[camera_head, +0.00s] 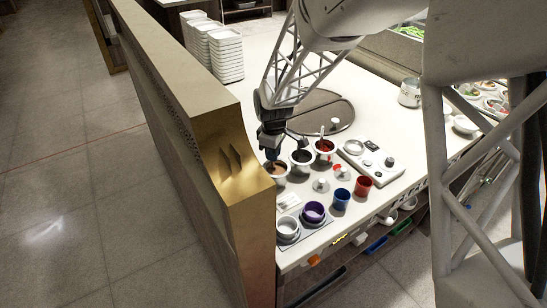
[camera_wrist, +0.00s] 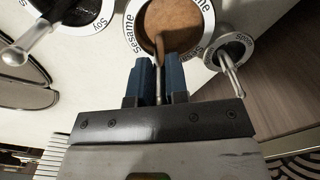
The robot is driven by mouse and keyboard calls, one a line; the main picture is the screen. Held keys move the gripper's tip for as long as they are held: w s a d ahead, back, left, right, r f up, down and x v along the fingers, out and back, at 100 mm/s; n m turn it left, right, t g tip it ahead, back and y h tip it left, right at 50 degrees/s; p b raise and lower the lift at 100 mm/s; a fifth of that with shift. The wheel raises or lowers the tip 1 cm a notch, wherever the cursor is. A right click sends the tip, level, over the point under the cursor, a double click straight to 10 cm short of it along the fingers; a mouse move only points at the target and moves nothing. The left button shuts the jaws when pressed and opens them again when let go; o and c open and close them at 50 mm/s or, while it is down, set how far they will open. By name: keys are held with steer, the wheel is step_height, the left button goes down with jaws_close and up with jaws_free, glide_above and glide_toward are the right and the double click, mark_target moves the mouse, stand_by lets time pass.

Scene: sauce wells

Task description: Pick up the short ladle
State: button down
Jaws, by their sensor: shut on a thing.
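In the wrist view, my gripper (camera_wrist: 161,70) has its two blue fingers shut on the thin metal handle of the short ladle (camera_wrist: 159,44). The handle runs down into the brown sauce of the sesame well (camera_wrist: 131,18), and the ladle's bowl is hidden there. In the head view, my gripper (camera_head: 272,150) points down over the sesame well (camera_head: 284,181), the leftmost of a row of three white wells. The ladle cannot be made out in that view.
The soy well (camera_wrist: 98,25) with another handle (camera_wrist: 38,38) is at left. A smaller labelled ring (camera_wrist: 246,42) with a metal handle is close at right. A tall gold-edged partition (camera_head: 250,190) stands close left. Blue (camera_head: 341,199) and red (camera_head: 363,188) cups stand in front.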

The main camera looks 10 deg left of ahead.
step_height(320, 180, up, 9)
steer(key=shift+r, duration=0.1)
stand_by(0.4)
steer(key=shift+f, duration=0.25)
stand_by(0.8)
steer(key=shift+f, duration=4.5)
steer(key=shift+r, duration=0.1)
steer(key=shift+r, duration=3.7)
steer(key=shift+r, duration=0.15)
